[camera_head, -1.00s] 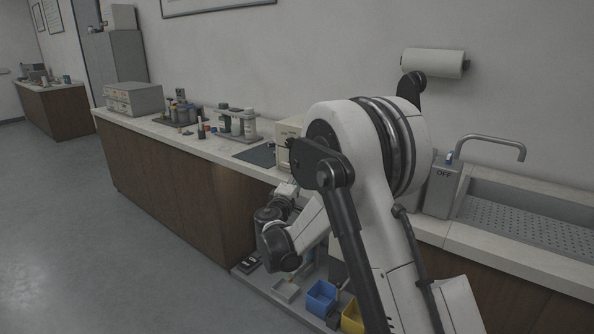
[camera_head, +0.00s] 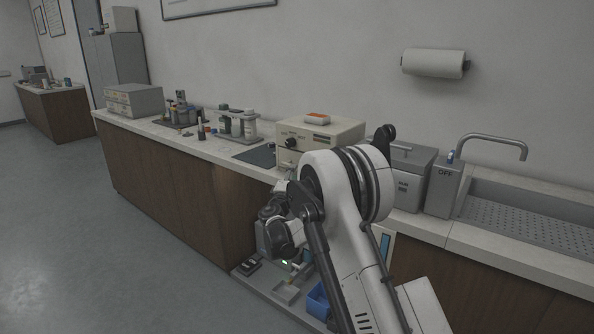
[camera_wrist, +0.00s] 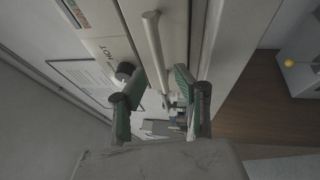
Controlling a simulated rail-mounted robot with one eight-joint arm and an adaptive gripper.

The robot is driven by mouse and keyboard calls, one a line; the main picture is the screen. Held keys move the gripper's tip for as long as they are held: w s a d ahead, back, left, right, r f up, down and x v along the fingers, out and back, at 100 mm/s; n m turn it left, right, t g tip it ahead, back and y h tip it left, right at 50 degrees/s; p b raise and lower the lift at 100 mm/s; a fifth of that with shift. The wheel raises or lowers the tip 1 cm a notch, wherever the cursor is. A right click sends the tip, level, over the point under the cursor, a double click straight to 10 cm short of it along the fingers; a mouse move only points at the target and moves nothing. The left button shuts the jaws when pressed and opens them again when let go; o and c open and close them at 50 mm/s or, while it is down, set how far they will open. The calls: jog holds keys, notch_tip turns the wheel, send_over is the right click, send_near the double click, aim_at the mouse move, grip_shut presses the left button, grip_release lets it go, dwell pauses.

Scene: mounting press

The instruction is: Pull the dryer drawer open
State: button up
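The dryer (camera_head: 335,132) is a beige box on the counter with a black knob on its front; my arm hides its lower front in the head view. In the wrist view the dryer front (camera_wrist: 108,48) shows the knob and a "HOT" label. A pale bar handle (camera_wrist: 153,48) runs along the drawer front. My gripper (camera_wrist: 160,100) is open, with green-padded fingers either side of the handle's line. The handle appears between or just beyond the fingertips; I cannot tell if they touch it. The drawer looks shut.
A red-and-white item (camera_head: 317,118) lies on the dryer. A dark mat (camera_head: 258,155) and bottle rack (camera_head: 238,124) are left of it; a grey box (camera_head: 409,177) and sink (camera_head: 530,210) are right. A blue bin (camera_head: 318,301) sits below. The floor at left is clear.

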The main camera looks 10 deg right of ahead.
jog(key=shift+x, duration=2.45)
grip_shut()
